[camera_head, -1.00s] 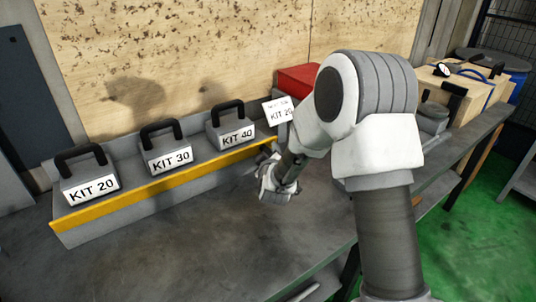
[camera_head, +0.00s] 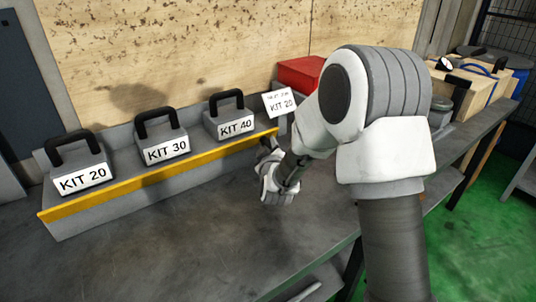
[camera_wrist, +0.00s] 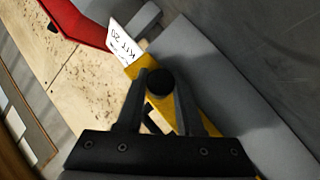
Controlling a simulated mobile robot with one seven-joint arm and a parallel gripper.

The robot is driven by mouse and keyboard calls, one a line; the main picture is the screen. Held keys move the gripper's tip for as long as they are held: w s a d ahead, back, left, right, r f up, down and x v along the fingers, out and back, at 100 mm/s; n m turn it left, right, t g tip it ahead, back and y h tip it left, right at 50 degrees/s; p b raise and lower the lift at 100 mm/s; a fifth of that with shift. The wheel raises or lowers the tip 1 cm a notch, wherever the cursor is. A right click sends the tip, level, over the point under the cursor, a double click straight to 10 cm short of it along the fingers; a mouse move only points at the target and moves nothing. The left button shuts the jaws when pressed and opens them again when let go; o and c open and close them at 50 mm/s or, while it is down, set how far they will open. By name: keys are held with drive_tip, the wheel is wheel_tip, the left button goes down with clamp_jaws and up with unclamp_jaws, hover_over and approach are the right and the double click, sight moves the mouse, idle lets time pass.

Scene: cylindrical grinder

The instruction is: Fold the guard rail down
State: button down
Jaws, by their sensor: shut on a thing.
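The guard rail (camera_head: 160,176) is a long yellow bar along the front edge of the grey kit shelf, in front of the kit boxes. It stands along that edge. My gripper (camera_head: 268,148) is at the rail's right end. In the wrist view my gripper (camera_wrist: 160,84) is shut on a round black knob (camera_wrist: 160,80), with a finger on each side. The yellow rail (camera_wrist: 186,113) shows behind and beside the fingers. The fingers hide part of the rail, so how the knob joins it is not visible.
Kit boxes with black handles, KIT 20 (camera_head: 82,180), KIT 30 (camera_head: 165,149) and KIT 40 (camera_head: 235,126), stand behind the rail. A red box (camera_head: 302,72) and a white KIT 20 card (camera_head: 280,103) are at the right end. The grey tabletop (camera_head: 180,245) in front is clear.

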drive_tip(key=f+t+b, duration=0.1)
drive_tip(key=b, duration=0.2)
drive_tip(key=shift+r+m+b, duration=0.2)
drive_tip(key=shift+m+b, duration=0.1)
drive_tip(key=shift+b, duration=0.35)
drive_tip(key=c, duration=0.5)
unclamp_jaws()
drive_tip(key=shift+c, duration=0.2)
drive_tip(key=shift+s, duration=0.15)
